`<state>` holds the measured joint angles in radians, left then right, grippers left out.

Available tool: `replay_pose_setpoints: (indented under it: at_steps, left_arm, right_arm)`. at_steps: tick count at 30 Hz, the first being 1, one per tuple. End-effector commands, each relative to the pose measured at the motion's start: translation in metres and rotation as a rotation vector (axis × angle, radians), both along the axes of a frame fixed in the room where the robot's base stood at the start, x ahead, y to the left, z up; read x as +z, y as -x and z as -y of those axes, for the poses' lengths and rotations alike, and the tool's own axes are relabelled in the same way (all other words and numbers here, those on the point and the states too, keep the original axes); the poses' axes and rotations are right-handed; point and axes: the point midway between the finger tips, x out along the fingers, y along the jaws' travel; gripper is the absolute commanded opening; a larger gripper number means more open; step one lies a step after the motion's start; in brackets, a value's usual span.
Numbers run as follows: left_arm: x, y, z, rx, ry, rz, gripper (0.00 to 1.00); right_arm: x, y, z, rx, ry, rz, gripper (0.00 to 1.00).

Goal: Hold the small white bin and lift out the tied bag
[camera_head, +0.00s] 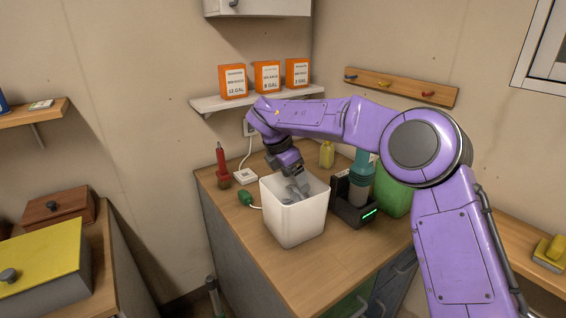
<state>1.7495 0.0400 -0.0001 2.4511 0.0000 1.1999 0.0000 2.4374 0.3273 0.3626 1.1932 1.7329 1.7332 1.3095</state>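The small white bin (292,222) stands upright on the wooden counter in the middle of the view. My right arm comes in from the right, and my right gripper (290,167) points down over the bin's mouth. A grey shape (296,191) shows inside the bin just below the gripper. I cannot tell how much of it is the tied bag and how much is gripper fingers. The fingertips are not clearly seen, so I cannot tell whether they hold anything. My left gripper is not in view.
A dark charger with a green light (352,205) and a teal bottle-like tool (361,178) stand close right of the bin. A green container (392,195) is behind them. The counter's front is clear.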

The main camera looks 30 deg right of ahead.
Motion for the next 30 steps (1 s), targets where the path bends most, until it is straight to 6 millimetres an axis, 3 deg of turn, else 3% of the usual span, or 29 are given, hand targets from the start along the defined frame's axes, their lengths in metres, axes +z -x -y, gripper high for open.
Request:
replay_pose_setpoints:
  at_steps: [7, 18, 19, 26, 30]
  left_arm:
    - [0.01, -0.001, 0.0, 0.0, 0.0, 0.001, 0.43]
    - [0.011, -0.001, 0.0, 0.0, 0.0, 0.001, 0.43]
    - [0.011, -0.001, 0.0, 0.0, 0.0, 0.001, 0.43]
    - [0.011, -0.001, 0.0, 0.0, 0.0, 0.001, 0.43]
    - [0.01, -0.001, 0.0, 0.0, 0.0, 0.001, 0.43]
  right_arm:
    - [-0.043, -0.004, 0.016, 0.001, 0.001, -0.007, 0.79]
    - [-0.055, -0.005, 0.019, 0.005, 0.001, -0.004, 0.79]
    - [-0.055, -0.005, 0.019, 0.005, 0.001, -0.004, 0.75]
    - [-0.055, -0.005, 0.019, 0.006, 0.001, -0.005, 0.01]
    - [-0.055, -0.005, 0.019, 0.005, 0.001, -0.005, 0.01]
